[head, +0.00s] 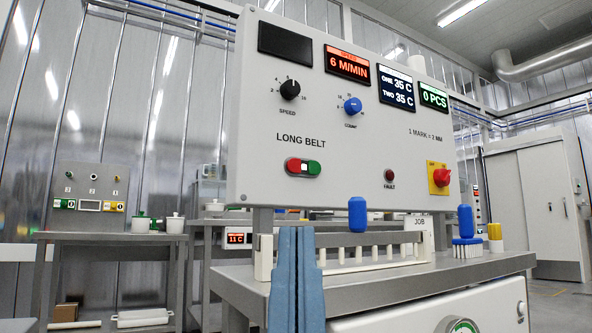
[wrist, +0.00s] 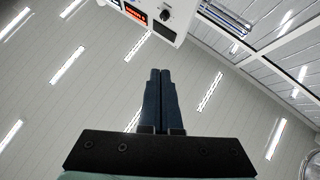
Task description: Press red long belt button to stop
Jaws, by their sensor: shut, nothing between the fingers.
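The red long belt button (head: 294,165) is the left half of a red and green pair on the grey control panel (head: 350,150), under the words LONG BELT. The green button (head: 313,168) sits right beside it. My gripper (head: 296,232) points upward with its blue fingers together, below the button pair in the head view. It is empty and its tips are apart from the button in the picture; the depth gap is hard to tell. In the wrist view my gripper (wrist: 160,72) is shut, and a corner of the panel (wrist: 152,18) shows at the top; the red button is not visible there.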

